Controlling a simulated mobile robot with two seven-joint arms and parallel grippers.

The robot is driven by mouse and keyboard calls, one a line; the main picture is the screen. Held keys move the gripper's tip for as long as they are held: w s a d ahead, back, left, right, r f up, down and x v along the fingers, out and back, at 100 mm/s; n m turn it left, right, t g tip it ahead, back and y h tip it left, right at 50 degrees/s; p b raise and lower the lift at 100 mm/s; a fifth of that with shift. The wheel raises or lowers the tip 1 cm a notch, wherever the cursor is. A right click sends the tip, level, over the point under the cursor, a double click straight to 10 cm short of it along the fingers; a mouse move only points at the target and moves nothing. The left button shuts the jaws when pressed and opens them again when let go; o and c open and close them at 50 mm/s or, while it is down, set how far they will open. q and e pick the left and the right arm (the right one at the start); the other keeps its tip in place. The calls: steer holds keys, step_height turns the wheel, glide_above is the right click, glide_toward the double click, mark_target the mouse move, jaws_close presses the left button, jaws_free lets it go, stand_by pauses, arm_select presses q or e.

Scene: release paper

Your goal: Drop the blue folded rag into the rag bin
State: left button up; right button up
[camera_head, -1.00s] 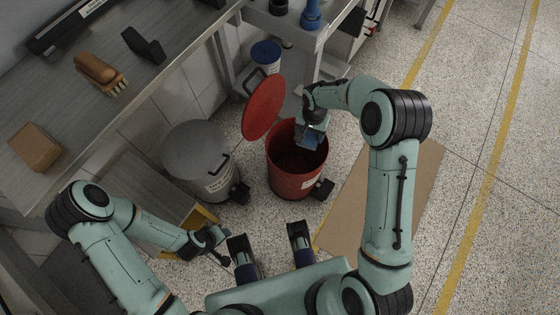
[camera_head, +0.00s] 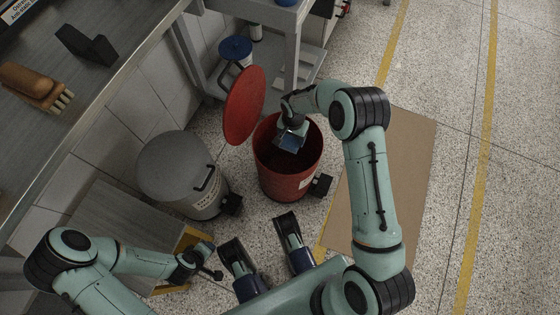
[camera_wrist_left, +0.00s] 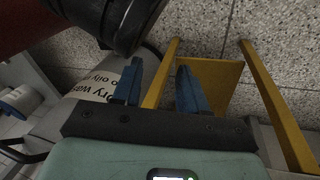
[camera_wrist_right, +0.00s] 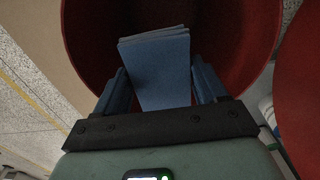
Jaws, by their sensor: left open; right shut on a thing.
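The blue folded rag (camera_wrist_right: 158,65) is between the fingers of my right gripper (camera_wrist_right: 160,85), which is shut on it. In the head view the rag (camera_head: 290,142) is held at the mouth of the open red bin (camera_head: 288,182), inside the rim's outline. The right wrist view shows the red bin's wall (camera_wrist_right: 235,35) around the rag, with its dark inside beyond. The bin's red lid (camera_head: 244,105) stands raised on its left side. My left gripper (camera_wrist_left: 160,90) is open and empty, low at the left, over a yellow-edged step.
A grey lidded bin (camera_head: 178,165) with a label stands left of the red bin. A steel bench (camera_head: 95,95) with a brush (camera_head: 38,85) and a black block (camera_head: 85,45) is at the upper left. A brown mat (camera_head: 390,190) lies on the speckled floor at right.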

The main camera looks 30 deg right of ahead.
steer(key=shift+f+b, duration=0.35)
steer(key=shift+f, duration=0.5)
arm_select(q)
steer(key=shift+s+a+f+g, duration=0.15)
steer(key=shift+s+f+g, duration=0.25)
steer(key=shift+s+f, duration=0.55)
steer(key=shift+s+r, duration=0.1)
arm_select(e)
steer(key=o, duration=1)
step_height(320, 180, up, 9)
steer(key=shift+f+p, duration=0.2)
steer(key=shift+p, duration=1)
arm_select(q)
step_height(320, 180, up, 5)
steer(key=w+d+t+p, duration=0.1)
steer(key=w, duration=0.1)
steer(key=shift+w+d+r, duration=0.15)
steer(key=shift+d+r, duration=0.05)
steer(key=shift+d, duration=0.2)
arm_select(e)
step_height(320, 180, up, 5)
steer(key=shift+f, duration=0.1)
